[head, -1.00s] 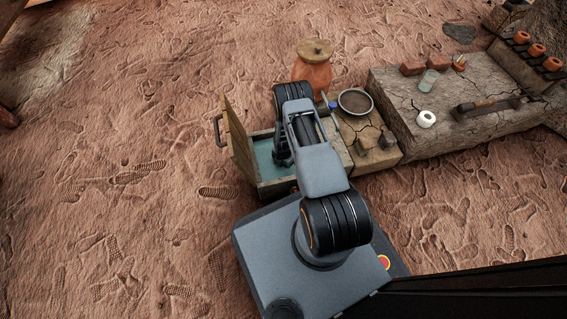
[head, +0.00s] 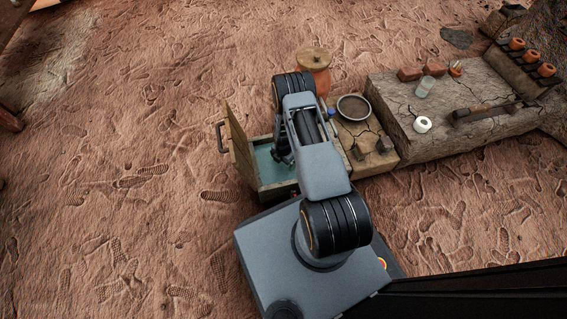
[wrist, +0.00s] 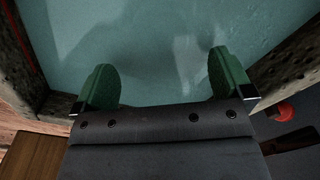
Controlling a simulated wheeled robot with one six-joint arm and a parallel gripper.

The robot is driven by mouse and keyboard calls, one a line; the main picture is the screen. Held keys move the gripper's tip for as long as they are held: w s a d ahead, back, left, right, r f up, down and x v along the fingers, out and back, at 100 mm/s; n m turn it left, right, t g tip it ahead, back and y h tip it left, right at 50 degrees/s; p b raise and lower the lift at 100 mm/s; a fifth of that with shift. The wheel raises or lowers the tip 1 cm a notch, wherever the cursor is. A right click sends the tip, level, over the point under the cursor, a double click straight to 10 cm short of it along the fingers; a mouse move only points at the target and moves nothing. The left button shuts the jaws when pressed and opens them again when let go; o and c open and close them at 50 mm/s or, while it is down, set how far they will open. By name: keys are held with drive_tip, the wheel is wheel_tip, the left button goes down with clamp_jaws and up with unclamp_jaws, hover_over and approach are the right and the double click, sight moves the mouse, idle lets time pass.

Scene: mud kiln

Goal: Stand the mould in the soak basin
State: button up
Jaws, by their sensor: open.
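The soak basin (head: 291,183) is a wooden-walled box with teal water, left of my arm in the head view. Its water (wrist: 160,35) fills the upper part of the wrist view, with blurred pale and dark patches. My gripper (wrist: 163,82) is over the water, its two green-padded fingers wide apart with nothing between them. In the head view my own arm hides most of the gripper and part of the basin. I cannot pick out the mould for sure in either view.
A hinged wooden lid (head: 239,150) stands up at the basin's left. An orange lidded jar (head: 318,77) is behind. To the right are a round dark bowl (head: 354,107) and a cracked slab (head: 400,130) bearing a white ring (head: 422,125) and a glass (head: 424,87). Bare ground lies left.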

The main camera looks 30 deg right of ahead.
wheel_tip(320, 180, up, 5)
drive_tip(key=p, duration=0.2)
wheel_tip(320, 180, up, 14)
drive_tip(key=m, duration=0.5)
hover_over(284, 166)
drive_tip(key=w+a, duration=0.2)
drive_tip(key=w, duration=0.1)
wheel_tip(284, 166, up, 12)
drive_tip(key=s+a+m+t, duration=0.1)
drive_tip(key=s+a+m, duration=0.1)
drive_tip(key=m, duration=0.2)
drive_tip(key=s+a+r+m, duration=0.2)
drive_tip(key=s+r+m, duration=0.4)
drive_tip(key=s+r, duration=0.2)
drive_tip(key=s+a+r+m+t, duration=0.1)
drive_tip(key=s+a+r+m, duration=0.2)
drive_tip(key=s+r+m, duration=0.4)
wheel_tip(284, 166, up, 4)
drive_tip(key=shift+s+f+t, duration=0.25)
drive_tip(key=shift+s+t, duration=0.05)
drive_tip(key=shift+s, duration=0.5)
